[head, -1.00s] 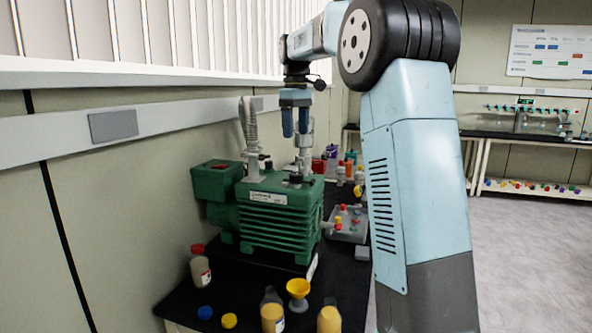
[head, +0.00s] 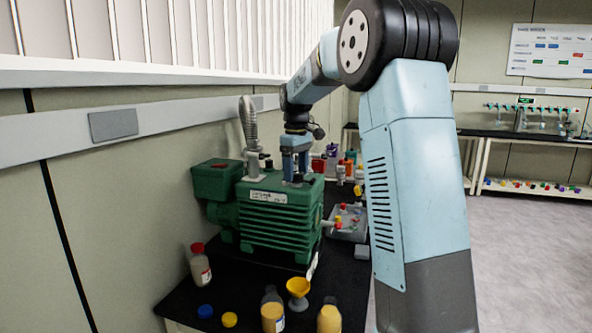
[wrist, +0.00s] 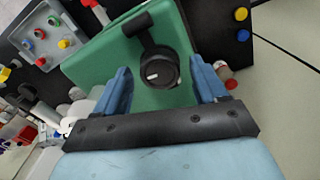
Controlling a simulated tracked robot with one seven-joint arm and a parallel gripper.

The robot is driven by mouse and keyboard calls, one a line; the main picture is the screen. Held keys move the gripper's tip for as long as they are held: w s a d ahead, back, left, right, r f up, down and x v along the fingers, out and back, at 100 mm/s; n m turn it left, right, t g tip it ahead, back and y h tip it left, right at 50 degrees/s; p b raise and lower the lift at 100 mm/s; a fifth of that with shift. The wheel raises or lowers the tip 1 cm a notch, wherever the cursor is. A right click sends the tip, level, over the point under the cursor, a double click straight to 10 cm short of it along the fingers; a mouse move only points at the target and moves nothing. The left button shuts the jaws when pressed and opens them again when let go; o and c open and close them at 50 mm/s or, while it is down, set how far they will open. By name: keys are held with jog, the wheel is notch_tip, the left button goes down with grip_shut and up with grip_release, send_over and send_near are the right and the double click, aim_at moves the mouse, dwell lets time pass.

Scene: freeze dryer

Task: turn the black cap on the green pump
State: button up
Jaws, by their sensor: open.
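The green pump (head: 275,215) stands on the black bench. In the head view, its black cap (head: 297,181) shows small on top, partly hidden by my gripper (head: 295,172). My gripper points down just above the pump's top, its blue fingers spread. In the wrist view, the round black cap (wrist: 163,72) with a white mark lies between and slightly beyond the open fingers of my gripper (wrist: 161,68). I see a gap on both sides of the cap. The green pump top (wrist: 105,62) shows around it.
A grey ribbed hose (head: 248,125) rises from the pump just left of my gripper. A grey tray (head: 349,232) with coloured caps stands to the right. A red-capped bottle (head: 200,265), a yellow funnel (head: 298,287) and yellow-filled bottles stand in front.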

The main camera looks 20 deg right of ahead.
jog(key=shift+c, duration=0.2)
jog(key=c, duration=1)
jog(key=shift+m, duration=0.3)
jog(key=m, duration=1.2)
jog(key=shift+m, duration=0.4)
jog(key=o, duration=1)
